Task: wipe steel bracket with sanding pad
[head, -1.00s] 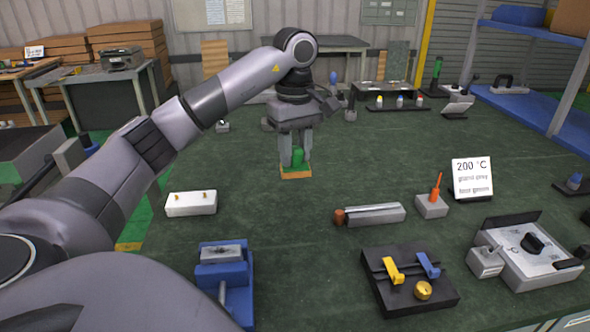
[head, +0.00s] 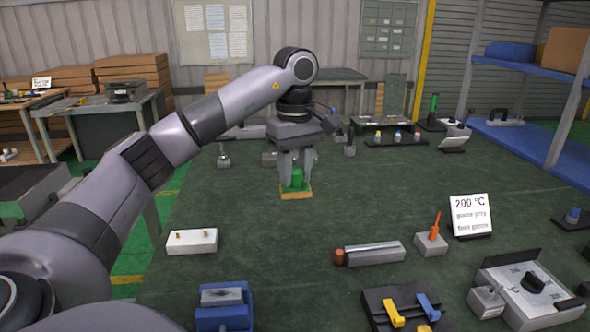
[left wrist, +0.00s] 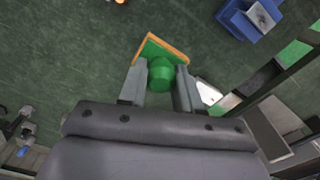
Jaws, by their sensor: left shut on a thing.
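The sanding pad (head: 296,194) has a green knob on a green block with an orange edge. My left gripper (head: 296,172) is shut on its knob, out over the far middle of the bench. In the left wrist view the pad (left wrist: 150,48) sits tilted just beyond the fingertips (left wrist: 161,78). A grey metal piece, seemingly the steel bracket (head: 222,294), sits in the blue vise (head: 224,318) at the near left, cut by the lower edge. The vise also shows in the left wrist view (left wrist: 236,22), apart from the pad. My right gripper is not in view.
A white block with brass pins (head: 192,242) stands between pad and vise, to the left. The middle of the green bench is clear.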

